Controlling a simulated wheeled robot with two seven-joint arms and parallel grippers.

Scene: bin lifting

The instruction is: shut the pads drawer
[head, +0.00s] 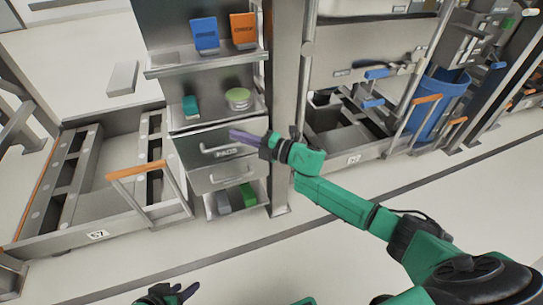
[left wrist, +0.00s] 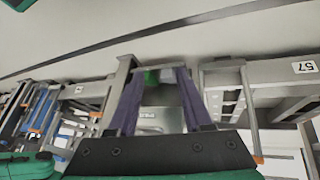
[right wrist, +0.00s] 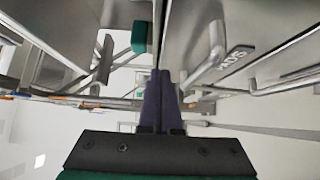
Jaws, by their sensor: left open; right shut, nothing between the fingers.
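The pads drawer (head: 196,143) is a grey metal front with a bar handle and a PADS label, below the shelf of a grey cabinet. Its front also shows at the right of the right wrist view (right wrist: 262,40). How far it stands out I cannot tell. My right gripper (head: 234,135) is shut and empty. Its fingers (right wrist: 160,75) overlap the drawer front near the handle in the head view; contact is unclear. My left gripper (head: 184,293) is open and empty, low at the bottom edge. Its fingers frame the distant cabinet in the left wrist view (left wrist: 155,80).
A second drawer (head: 222,174) is below, above a bottom shelf with a green box (head: 248,194). The shelf above holds a teal box (head: 190,106) and a green-lidded tub (head: 238,98). A post (head: 280,60) stands at right, a cart (head: 100,232) at left. The floor in front is clear.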

